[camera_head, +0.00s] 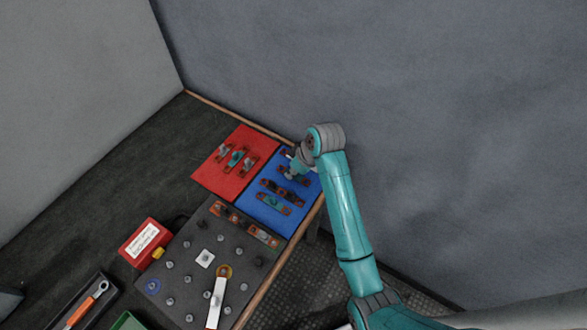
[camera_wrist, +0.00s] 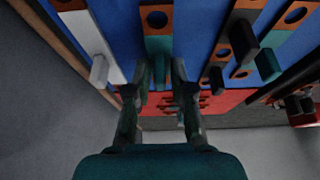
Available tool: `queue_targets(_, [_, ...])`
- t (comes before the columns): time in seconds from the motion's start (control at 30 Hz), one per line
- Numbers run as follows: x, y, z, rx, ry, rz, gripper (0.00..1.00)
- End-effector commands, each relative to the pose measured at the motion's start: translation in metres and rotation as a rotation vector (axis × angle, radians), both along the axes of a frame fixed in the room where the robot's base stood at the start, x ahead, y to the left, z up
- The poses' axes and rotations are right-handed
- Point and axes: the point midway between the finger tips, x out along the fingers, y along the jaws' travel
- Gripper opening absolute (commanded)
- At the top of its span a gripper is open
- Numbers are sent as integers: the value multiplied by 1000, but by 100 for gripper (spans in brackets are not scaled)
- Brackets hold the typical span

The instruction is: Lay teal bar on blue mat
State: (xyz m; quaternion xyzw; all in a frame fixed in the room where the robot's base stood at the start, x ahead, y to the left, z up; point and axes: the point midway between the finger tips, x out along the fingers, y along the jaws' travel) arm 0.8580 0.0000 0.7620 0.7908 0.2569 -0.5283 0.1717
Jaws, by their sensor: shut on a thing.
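My gripper (camera_wrist: 162,78) is shut on a teal bar (camera_wrist: 158,46) with copper ends, its fingers on either side of the grip. In the head view my gripper (camera_head: 297,170) is low over the far part of the blue mat (camera_head: 258,215) and mostly hides that bar. The bar is over the mat; I cannot tell whether it touches it. Another teal bar (camera_head: 273,203) lies on the near part of the mat, with dark bars (camera_head: 269,186) beyond it. A white bar (camera_wrist: 92,45) lies left of the held bar in the wrist view.
A red mat (camera_head: 213,177) with several bars adjoins the blue mat at left. A dark board (camera_head: 190,255) with several studs and bars lies nearer. A red box (camera_head: 146,243) and a tray with an orange-handled tool (camera_head: 85,305) are at left. A grey wall stands behind.

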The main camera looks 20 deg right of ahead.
Motion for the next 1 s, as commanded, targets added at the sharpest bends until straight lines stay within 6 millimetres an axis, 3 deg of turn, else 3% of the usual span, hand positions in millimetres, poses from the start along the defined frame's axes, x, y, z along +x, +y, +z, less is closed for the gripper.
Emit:
queue_targets(0.4, [0,0,-5,0,0,0,0])
queue_targets(0.43, [0,0,-5,0,0,0,25])
queue_targets(0.53, [0,0,-5,0,0,0,50])
queue_targets(0.57, [0,0,-5,0,0,0,52])
queue_targets(0.87, [0,0,-4,0,0,0,52])
queue_targets(1.0, [-3,-3,6,1,-1,0,52])
